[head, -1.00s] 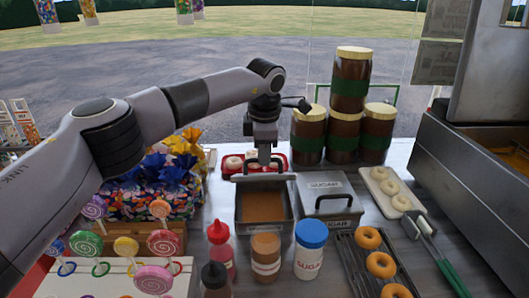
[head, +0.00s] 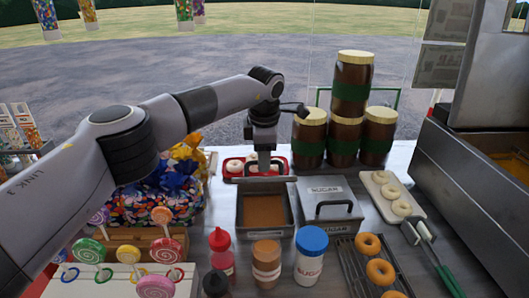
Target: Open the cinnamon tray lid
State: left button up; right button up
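The cinnamon tray (head: 241,216) is a grey metal pan in the middle of the counter, with brown powder (head: 265,210) showing inside. Its lid (head: 278,179) stands swung back at the tray's rear edge, seen nearly edge-on. My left gripper (head: 264,164) points down over the rear of the tray, right at the lid's upper edge. Its fingertips are small and partly hidden, so I cannot tell whether they are closed on the lid's handle. My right gripper is not in view.
A shut sugar tray (head: 325,187) stands just right. Stacked brown jars (head: 344,129) rise behind it. A red tray of doughnuts (head: 231,167) lies behind the lid. Bottles (head: 221,252) and a sugar shaker (head: 311,259) stand in front. Lollipops (head: 166,250) are at left.

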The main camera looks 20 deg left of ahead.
pick_arm(q)
jog(key=shift+s+d+r, duration=0.1)
jog(key=shift+r, duration=0.2)
notch_tip(320, 180, up, 7)
jog(key=s+b, duration=0.1)
jog(key=shift+s+d, duration=0.2)
jog(key=shift+d, duration=0.1)
jog(key=shift+f, duration=0.1)
